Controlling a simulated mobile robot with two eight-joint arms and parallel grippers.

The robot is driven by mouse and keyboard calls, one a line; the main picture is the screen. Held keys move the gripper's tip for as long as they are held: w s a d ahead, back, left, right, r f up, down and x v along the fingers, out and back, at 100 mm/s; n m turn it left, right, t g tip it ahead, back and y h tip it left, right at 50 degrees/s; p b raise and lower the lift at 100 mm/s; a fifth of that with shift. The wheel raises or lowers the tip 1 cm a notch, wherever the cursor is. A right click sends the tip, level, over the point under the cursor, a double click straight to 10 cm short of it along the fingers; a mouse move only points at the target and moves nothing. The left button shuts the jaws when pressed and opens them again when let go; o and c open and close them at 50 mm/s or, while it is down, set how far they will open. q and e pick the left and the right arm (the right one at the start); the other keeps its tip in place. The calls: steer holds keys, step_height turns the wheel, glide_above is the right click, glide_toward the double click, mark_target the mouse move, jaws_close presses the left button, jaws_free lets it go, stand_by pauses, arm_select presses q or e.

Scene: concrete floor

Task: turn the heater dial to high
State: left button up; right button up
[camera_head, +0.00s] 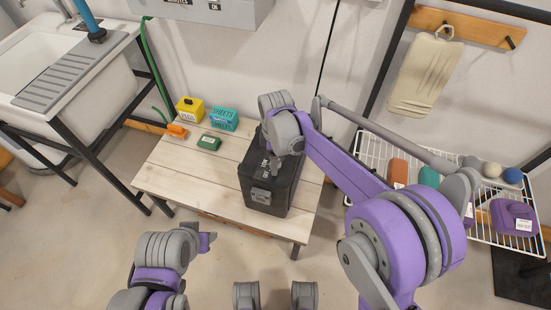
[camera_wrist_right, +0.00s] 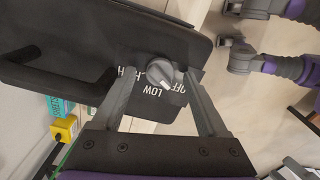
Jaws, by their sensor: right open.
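The heater (camera_head: 283,195) is a dark box with a handle, standing on a low wooden table. Its round grey dial (camera_wrist_right: 158,68) shows in the right wrist view, with the white words LOW, OFF and a partly covered HIGH around it. A pale mark on the dial faces the side of LOW and OFF; which one it points at is unclear. My right gripper (camera_wrist_right: 162,76) is open, its fingertips on either side of the dial; contact cannot be told. In the head view my right gripper (camera_head: 271,166) is over the heater's top. My left gripper (camera_head: 206,242) is low, in front of the table, away from the heater.
Yellow (camera_head: 190,110), teal (camera_head: 224,119), orange (camera_head: 177,131) and green (camera_head: 209,142) items lie at the back left of the table (camera_head: 190,185). A wire rack (camera_head: 372,150) with several objects is at right. A sink (camera_head: 35,60) is at left.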

jaws_close()
stand_by(0.4)
